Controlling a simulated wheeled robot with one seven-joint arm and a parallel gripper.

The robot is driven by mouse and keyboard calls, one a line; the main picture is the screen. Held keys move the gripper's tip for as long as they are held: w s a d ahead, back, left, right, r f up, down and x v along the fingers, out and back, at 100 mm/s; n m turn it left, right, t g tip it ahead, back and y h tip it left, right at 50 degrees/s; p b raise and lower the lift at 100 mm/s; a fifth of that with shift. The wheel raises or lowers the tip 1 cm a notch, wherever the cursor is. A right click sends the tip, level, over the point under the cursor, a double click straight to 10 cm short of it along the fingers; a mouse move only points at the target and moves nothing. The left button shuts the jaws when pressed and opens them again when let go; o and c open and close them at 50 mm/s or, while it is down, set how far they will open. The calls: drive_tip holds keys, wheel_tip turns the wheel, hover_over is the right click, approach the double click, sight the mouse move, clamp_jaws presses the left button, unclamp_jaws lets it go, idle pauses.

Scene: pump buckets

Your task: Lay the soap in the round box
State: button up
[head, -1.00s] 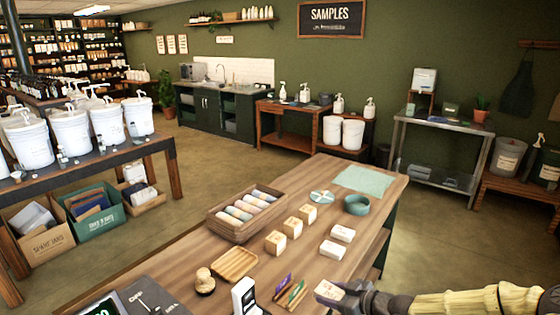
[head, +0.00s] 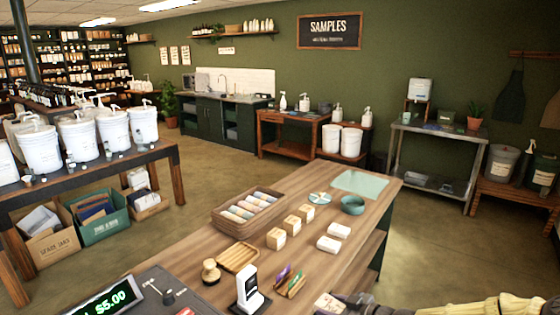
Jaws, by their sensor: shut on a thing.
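My gripper (head: 345,304) is at the bottom edge of the head view, right of centre, shut on a pale bar of soap (head: 326,304). The bar has dark marks on its face, and its lower part is cut off by the frame. The round box (head: 352,206) is a teal, open-topped bowl shape near the counter's far right edge. A pale round disc (head: 320,198) with a teal pattern lies to its left; I cannot tell if it is a lid. The held soap is well apart from the box, on the near side.
Two white bars (head: 328,244) and several tan blocks (head: 276,238) stand on the wooden counter (head: 330,272) before the box. A basket of rolls (head: 218,220), wooden dish (head: 238,258), brush (head: 210,271), card reader (head: 249,289) and small rack (head: 290,284) are left. A teal mat (head: 360,184) lies behind.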

drive_tip(key=shift+w+f+m, duration=0.3)
drive_tip(key=shift+f, duration=0.1)
drive_tip(key=shift+s+f+t+h, duration=0.1)
drive_tip(key=shift+t+h, duration=0.2)
drive_tip(key=shift+d+f, duration=0.1)
drive_tip(key=shift+f, duration=0.05)
wheel_tip(320, 180, down, 10)
drive_tip(key=s+m+t+h, duration=0.2)
drive_tip(key=m+t+h, duration=0.2)
drive_tip(key=m+h, duration=0.5)
drive_tip(key=shift+s+d+f+h, duration=0.25)
drive_tip(key=shift+s+d+h, duration=0.05)
drive_tip(key=shift+d, duration=0.05)
drive_tip(key=shift+d, duration=0.1)
drive_tip(key=s+f, duration=0.4)
drive_tip(key=f, duration=0.1)
drive_tip(key=shift+s+f, duration=0.15)
drive_tip(key=shift+f, duration=0.05)
